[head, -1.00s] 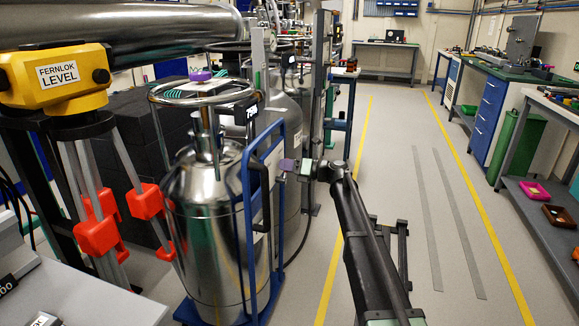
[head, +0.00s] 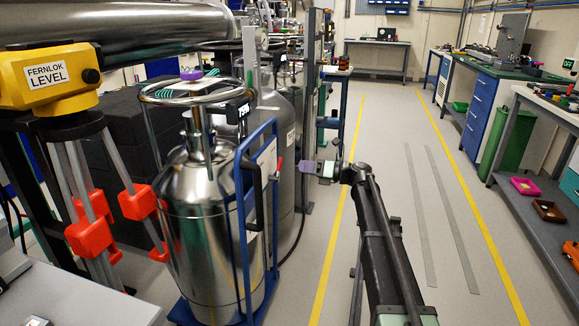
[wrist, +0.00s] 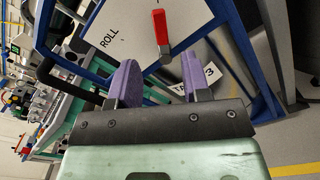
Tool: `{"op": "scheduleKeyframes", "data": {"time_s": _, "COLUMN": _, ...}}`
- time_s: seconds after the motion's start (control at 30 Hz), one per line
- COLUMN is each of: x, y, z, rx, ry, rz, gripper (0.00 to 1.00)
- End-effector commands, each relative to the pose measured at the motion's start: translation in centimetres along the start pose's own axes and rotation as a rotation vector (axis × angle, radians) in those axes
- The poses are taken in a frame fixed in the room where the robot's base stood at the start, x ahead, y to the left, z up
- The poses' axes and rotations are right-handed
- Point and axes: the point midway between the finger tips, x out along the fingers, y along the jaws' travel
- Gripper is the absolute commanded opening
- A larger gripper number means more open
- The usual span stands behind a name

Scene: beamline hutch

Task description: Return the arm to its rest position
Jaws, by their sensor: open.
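My gripper (head: 304,168) is in the middle of the head view, at the end of my extended dark arm. It hangs in the air to the right of the blue cart frame (head: 275,215) around the steel dewar (head: 205,240), apart from it in that view. In the wrist view, two purple fingers of my gripper (wrist: 160,82) stand apart with nothing held between them. Beyond them are a white panel marked ROLL (wrist: 120,25), a red lever (wrist: 161,30) and blue frame bars.
A yellow level instrument (head: 48,78) on a tripod stands at the left, by a pale table (head: 85,300). A striped floor aisle (head: 385,130) is open behind and right of my arm. Workbenches (head: 515,75) line the right wall.

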Motion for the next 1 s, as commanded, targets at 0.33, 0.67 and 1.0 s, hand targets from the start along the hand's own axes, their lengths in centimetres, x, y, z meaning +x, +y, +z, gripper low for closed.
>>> {"op": "scheduleKeyframes", "data": {"time_s": 0.33, "x": -1.5, "y": 0.0, "z": 0.0, "rx": 0.000, "ry": 0.001, "rz": 0.001, "gripper": 0.44}}
{"op": "scheduleKeyframes", "data": {"time_s": 0.67, "x": -2.5, "y": 0.8, "z": -5.0, "rx": -0.638, "ry": 0.223, "rz": -0.023, "gripper": 0.44}}
{"op": "scheduleKeyframes", "data": {"time_s": 1.0, "x": -13.1, "y": 12.9, "z": -27.8, "rx": -1.827, "ry": 1.229, "rz": 0.763, "gripper": 0.44}}
